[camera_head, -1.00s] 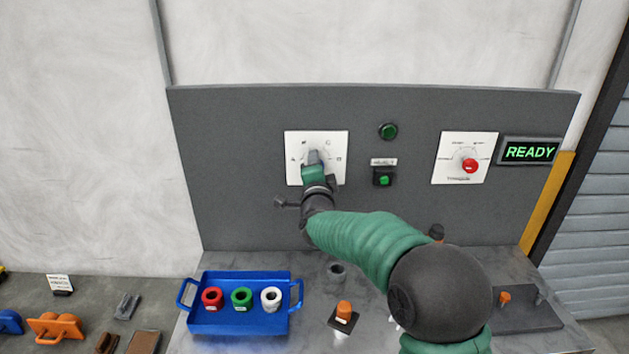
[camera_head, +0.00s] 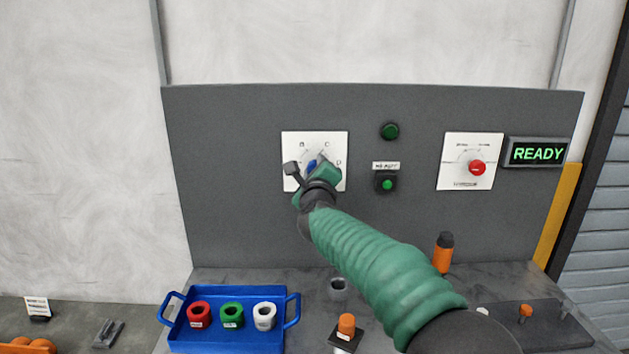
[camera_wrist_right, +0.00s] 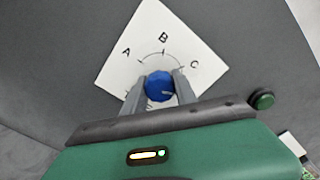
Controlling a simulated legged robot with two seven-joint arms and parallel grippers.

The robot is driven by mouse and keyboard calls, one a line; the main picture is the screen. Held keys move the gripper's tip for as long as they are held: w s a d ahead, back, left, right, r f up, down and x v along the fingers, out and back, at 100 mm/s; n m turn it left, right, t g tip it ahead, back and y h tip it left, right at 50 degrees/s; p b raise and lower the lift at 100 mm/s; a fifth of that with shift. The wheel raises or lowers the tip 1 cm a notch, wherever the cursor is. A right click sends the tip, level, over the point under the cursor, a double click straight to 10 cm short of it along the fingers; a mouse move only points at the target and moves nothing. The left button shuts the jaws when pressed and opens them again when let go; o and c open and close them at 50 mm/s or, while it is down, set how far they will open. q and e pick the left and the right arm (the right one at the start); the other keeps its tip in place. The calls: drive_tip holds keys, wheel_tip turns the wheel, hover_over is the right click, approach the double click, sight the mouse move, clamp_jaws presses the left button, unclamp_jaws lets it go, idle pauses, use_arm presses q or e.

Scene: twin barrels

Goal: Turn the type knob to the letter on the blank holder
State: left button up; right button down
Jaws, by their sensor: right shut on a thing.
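The blue type knob (camera_head: 311,166) sits on a white dial plate (camera_head: 288,150) on the grey panel. My right gripper (camera_head: 318,166) is shut on it; the right wrist view shows the blue knob (camera_wrist_right: 159,86) between both fingers. Letters A, B and C show around it there; D shows in the head view at the right. A small pale mark is on the knob's right side, but I cannot tell which letter it points to. An orange-topped piece (camera_head: 346,325) stands on a small dark holder (camera_head: 346,340); its label is unreadable. My left gripper is out of view.
A blue tray (camera_head: 226,345) holds red, green and white rings at lower left. A green lamp (camera_head: 389,131) and green button (camera_head: 387,184) are right of the dial. A red knob (camera_head: 477,167) and READY display (camera_head: 538,152) are further right.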

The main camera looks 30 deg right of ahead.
drive_tip(key=f+m+b, duration=0.1)
drive_tip(key=m+b, duration=0.1)
drive_tip(key=m, duration=0.1)
drive_tip(key=shift+f, duration=0.15)
drive_tip(key=m+b, duration=0.2)
drive_tip(key=m, duration=0.2)
drive_tip(key=m+b, duration=0.1)
drive_tip(key=m, duration=0.1)
drive_tip(key=shift+w+a+r+m+b, duration=0.1)
drive_tip(key=shift+r+m+b, duration=0.2)
drive_tip(key=shift+r+m, duration=0.1)
drive_tip(key=shift+m, duration=0.2)
drive_tip(key=shift+r, duration=0.15)
drive_tip(key=c, duration=1.3)
unclamp_jaws()
drive_tip(key=shift+c, duration=0.2)
drive_tip(key=o, duration=0.3)
drive_tip(key=shift+w, duration=0.1)
drive_tip(key=shift+o, duration=0.2)
